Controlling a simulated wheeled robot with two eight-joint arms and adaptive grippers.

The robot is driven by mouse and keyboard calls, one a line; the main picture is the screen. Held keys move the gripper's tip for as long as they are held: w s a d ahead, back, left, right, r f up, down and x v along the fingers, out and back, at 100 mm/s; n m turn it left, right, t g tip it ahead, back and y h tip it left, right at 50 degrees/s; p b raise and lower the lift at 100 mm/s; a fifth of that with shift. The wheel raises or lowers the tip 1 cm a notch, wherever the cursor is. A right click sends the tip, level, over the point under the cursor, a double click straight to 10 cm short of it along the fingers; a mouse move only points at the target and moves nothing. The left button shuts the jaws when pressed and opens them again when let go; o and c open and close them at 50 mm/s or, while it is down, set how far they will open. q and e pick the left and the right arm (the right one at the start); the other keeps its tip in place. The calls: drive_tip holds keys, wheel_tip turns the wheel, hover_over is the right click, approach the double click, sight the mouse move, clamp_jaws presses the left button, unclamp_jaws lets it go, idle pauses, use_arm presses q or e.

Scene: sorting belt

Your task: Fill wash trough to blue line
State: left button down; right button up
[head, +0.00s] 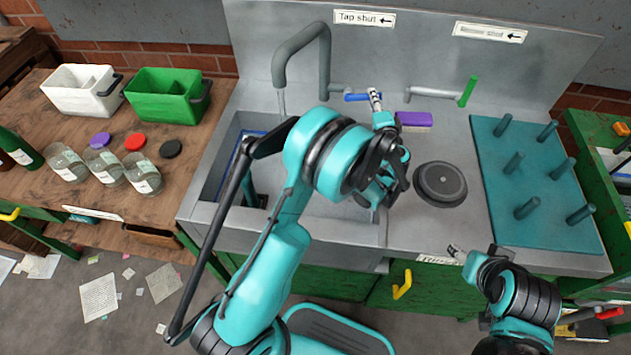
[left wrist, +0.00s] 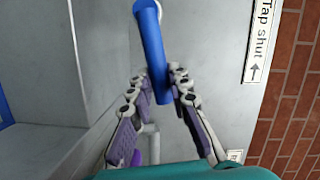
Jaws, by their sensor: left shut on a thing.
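The wash trough (head: 212,176) is a grey metal basin in the head view, largely hidden behind my left arm. A blue strip (head: 238,160) shows inside its left side; the water level is hard to tell. The grey tap spout (head: 318,55) arches over the trough, and a thin pale stream shows below its mouth. My left gripper (head: 376,99) is shut on the blue tap handle (head: 355,97). In the left wrist view the blue handle (left wrist: 152,48) runs between the fingers (left wrist: 160,85). My right gripper (head: 456,252) is low at the counter's front edge; its fingers are unclear.
A green-handled lever (head: 468,91), a purple brush (head: 414,120) and a round dark disc (head: 440,183) are right of the trough. A teal peg mat (head: 535,185) lies farther right. Jars (head: 105,165), a white bin (head: 82,90) and a green bin (head: 166,96) stand left.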

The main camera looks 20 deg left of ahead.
use_arm(q)
drive_tip(key=shift+a, duration=0.15)
idle(0.4)
drive_tip(key=shift+s+a+r+n+p, duration=0.1)
drive_tip(key=shift+a+r+n+p, duration=0.05)
drive_tip(key=shift+r+n+p, duration=0.65)
drive_tip(key=shift+a+r+n+h, duration=0.15)
drive_tip(key=shift+n+h, duration=0.15)
drive_tip(key=shift+n, duration=0.3)
drive_tip(key=shift+s+a+r+n+g+p, duration=0.15)
drive_tip(key=shift+a+r+n+g+p, duration=0.15)
drive_tip(key=shift+r+n+p, duration=0.25)
drive_tip(key=shift+a+r+n+h, duration=0.2)
drive_tip(key=shift+n+h, duration=0.2)
drive_tip(key=shift+n, duration=0.25)
